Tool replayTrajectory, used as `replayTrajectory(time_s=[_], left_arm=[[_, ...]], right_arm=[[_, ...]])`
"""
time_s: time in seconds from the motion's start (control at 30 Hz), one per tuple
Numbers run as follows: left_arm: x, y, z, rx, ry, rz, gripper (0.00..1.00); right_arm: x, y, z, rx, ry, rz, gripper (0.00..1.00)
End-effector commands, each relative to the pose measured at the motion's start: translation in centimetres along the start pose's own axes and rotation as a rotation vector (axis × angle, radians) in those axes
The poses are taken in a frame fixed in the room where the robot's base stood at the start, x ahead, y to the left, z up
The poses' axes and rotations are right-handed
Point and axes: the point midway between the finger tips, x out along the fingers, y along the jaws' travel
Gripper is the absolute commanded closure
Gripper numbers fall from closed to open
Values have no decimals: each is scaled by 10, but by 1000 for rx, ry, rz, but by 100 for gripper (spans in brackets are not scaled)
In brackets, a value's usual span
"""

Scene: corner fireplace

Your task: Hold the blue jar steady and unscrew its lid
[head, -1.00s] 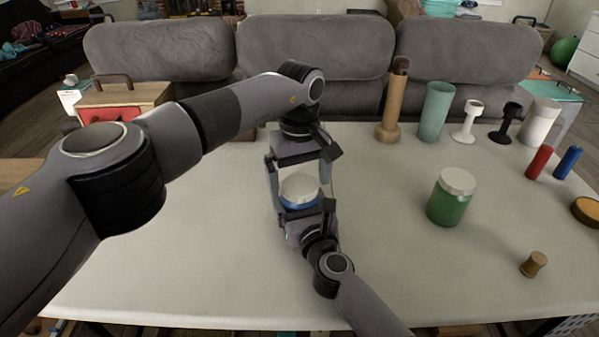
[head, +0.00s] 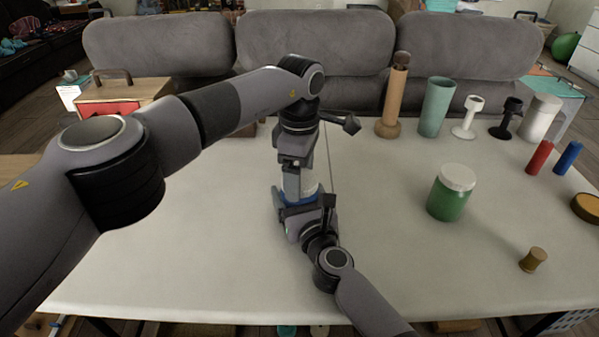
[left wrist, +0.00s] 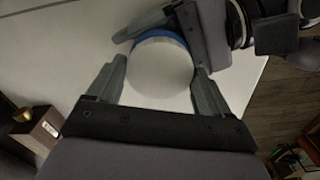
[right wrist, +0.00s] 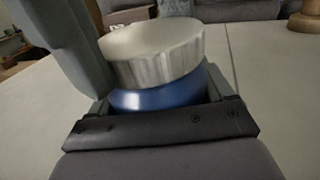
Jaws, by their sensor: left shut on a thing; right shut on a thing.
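The blue jar (head: 298,199) stands on the white table, mostly hidden by my grippers. Its blue rim shows in the left wrist view (left wrist: 160,34), and its blue body in the right wrist view (right wrist: 160,95). The white lid (right wrist: 152,52) is on top of the jar; I cannot tell whether it is loose. My left gripper (left wrist: 160,70) comes from above, its two fingers shut on opposite sides of the lid. My right gripper (head: 306,204) comes from the front and is shut around the jar body, below the lid.
A green jar with a white lid (head: 451,193) stands to the right. A small brown piece (head: 533,259), red (head: 540,157) and blue (head: 568,158) cylinders and a round tin (head: 586,207) are further right. Several tall items line the back edge. The table's left side is clear.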

Motion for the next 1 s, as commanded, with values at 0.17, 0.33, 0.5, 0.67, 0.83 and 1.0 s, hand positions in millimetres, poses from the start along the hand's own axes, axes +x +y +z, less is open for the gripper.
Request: replayTrajectory(time_s=[0.17, 0.33, 0.5, 0.67, 0.83, 1.0], left_arm=[[-1, 0, 0, -292, 0, 0, 56], [-1, 0, 0, -571, 0, 0, 56], [-1, 0, 0, -851, 0, 0, 56], [-1, 0, 0, -1113, 0, 0, 56], [-2, 0, 0, -1392, 0, 0, 56], [-2, 0, 0, -1672, 1, 0, 56]], right_arm=[[0, -1, -1, 0, 2, -2, 100], [0, -1, -1, 0, 3, -2, 100], [0, -1, -1, 1, 3, -2, 100], [0, -1, -1, 1, 3, -2, 100], [0, -1, -1, 1, 3, -2, 100], [0, -1, -2, 1, 3, -3, 100]])
